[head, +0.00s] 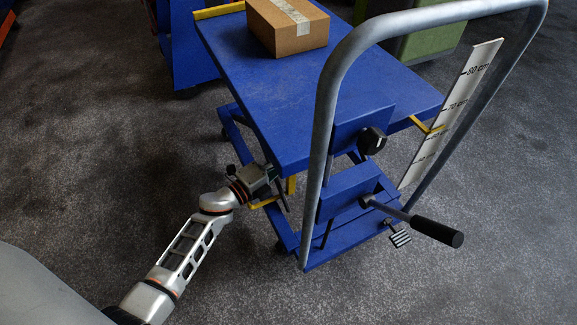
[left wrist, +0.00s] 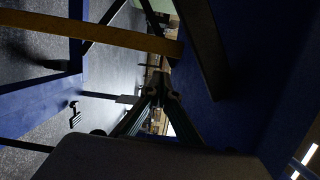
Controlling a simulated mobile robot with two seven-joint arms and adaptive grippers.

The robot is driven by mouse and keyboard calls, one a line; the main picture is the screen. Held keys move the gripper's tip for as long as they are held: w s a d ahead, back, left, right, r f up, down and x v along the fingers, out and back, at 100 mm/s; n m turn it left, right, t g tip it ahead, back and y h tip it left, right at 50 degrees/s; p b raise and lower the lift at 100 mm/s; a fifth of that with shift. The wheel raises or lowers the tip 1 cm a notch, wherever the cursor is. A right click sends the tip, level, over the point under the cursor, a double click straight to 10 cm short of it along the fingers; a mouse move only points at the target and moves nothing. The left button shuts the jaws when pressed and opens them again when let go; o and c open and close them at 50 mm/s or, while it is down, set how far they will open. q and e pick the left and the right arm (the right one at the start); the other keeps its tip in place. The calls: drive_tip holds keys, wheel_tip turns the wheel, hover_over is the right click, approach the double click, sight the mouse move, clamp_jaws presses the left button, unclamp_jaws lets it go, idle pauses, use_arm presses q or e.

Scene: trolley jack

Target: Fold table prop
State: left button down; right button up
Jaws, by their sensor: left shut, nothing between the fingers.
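The trolley jack has a blue table (head: 290,105) raised on blue legs above a blue base frame (head: 335,245). A yellow bar (head: 265,202), which looks like the table prop, shows under the table's near left edge; a short upright yellow piece (head: 291,185) stands beside it. In the left wrist view a long yellow bar (left wrist: 100,32) crosses the upper left. My left gripper (head: 274,182) is at the table's near left edge, by the yellow parts. Its fingers (left wrist: 158,86) meet in the wrist view and hold nothing. I cannot tell whether it touches the bar. My right gripper is out of view.
A cardboard box (head: 288,28) sits on the table's far end. A grey tube handle (head: 335,90) rises at the near right, with a black-gripped lever (head: 437,231), a black knob (head: 371,141) and a height scale (head: 455,105). The floor at the left is clear.

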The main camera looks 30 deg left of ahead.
use_arm(q)
drive_tip(key=shift+w+a+r, duration=0.1)
drive_tip(key=shift+w+a, duration=0.55)
drive_tip(key=shift+a, duration=0.2)
